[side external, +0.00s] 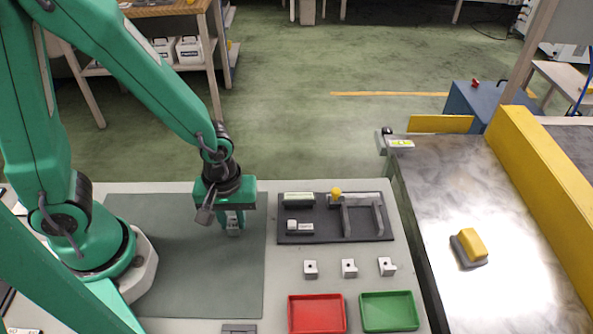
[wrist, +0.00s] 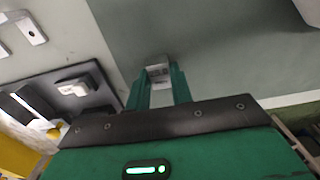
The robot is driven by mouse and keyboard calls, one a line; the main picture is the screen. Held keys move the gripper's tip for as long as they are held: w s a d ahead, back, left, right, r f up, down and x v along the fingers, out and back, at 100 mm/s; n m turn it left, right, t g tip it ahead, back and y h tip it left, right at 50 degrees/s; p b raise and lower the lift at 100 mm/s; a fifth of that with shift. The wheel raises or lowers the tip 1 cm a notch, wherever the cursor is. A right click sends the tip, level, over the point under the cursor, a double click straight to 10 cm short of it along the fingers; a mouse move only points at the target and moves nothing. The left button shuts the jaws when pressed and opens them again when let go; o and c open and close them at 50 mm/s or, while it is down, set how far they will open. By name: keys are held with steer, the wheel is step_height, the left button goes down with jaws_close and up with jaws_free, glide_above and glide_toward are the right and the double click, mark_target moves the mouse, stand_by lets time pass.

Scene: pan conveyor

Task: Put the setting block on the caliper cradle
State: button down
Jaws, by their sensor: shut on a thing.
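My gripper (side external: 233,222) points down over the grey-green mat (side external: 150,285), left of the dark fixture board. It is shut on a small silver-grey block, the setting block (side external: 233,232). In the wrist view the block (wrist: 158,73) sits between the two green fingers (wrist: 158,88), with dark markings on its face. I cannot tell whether it touches the mat. A grey bracket with two upright arms, apparently the caliper cradle (side external: 361,203), stands on the right of the fixture board (side external: 325,238). Nothing visible rests across its arms.
Small metal blocks (side external: 349,268) stand in front, then a red tray (side external: 316,314) and a green tray (side external: 389,311). The conveyor (side external: 430,190) runs along the right.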

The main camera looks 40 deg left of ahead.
mark_target(234, 222)
steer(key=shift+f, duration=0.6)
steer(key=shift+f, duration=0.15)
steer(key=c, duration=1.2)
jaws_free()
steer(key=shift+c, duration=0.2)
steer(key=shift+d+r, duration=0.1)
steer(key=shift+r, duration=3.75)
steer(key=shift+r, duration=0.1)
